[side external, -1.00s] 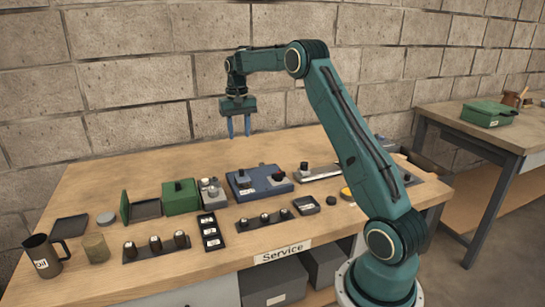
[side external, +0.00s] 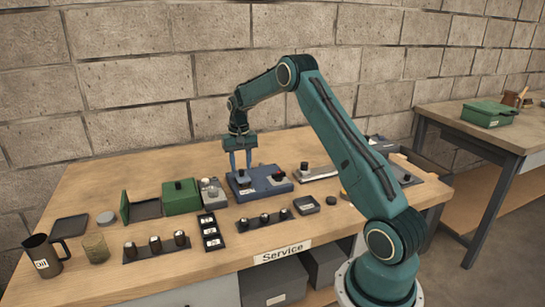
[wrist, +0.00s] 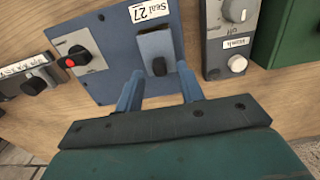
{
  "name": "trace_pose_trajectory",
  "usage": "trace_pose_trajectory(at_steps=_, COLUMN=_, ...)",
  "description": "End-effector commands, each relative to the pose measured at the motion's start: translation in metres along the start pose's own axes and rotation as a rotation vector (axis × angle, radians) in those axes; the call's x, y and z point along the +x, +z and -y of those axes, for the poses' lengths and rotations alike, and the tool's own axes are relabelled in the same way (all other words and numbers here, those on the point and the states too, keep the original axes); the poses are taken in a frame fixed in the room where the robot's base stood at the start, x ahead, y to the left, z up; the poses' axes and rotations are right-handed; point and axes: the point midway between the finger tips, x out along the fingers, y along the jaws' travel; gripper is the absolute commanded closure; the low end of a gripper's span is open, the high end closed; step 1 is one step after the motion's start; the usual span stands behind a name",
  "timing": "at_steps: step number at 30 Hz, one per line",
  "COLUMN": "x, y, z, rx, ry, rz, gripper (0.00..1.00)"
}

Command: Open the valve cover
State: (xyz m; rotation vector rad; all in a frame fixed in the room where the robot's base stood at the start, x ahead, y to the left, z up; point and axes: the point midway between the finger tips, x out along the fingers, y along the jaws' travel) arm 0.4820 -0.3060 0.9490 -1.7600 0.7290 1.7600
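A blue box (side external: 262,187) stands mid-bench and fills the middle of the wrist view (wrist: 110,40). My gripper (side external: 241,168) is low over this side of the box, pointing down. In the wrist view its fingers (wrist: 157,78) are apart, one on each side of the black knob. Contact with the knob cannot be told.
A grey plate with a red-marked knob (wrist: 77,56) shares the box. A grey dial unit (wrist: 233,35) and a green box (side external: 182,197) stand close by. A black slotted tray (side external: 210,232) and a strip of knobs (side external: 264,221) lie in front. Bare bench lies behind.

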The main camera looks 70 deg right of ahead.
Motion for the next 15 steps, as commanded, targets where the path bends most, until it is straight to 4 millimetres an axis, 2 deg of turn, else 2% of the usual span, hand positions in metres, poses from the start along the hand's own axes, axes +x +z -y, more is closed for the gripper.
trace_pose_trajectory(at_steps=6, x=0.016, y=0.0, z=0.0, rx=0.0, ry=0.0, rz=0.001, gripper=0.62)
trace_pose_trajectory(at_steps=15, x=0.018, y=0.0, z=0.0, rx=0.0, ry=0.0, rz=0.0, gripper=0.62)
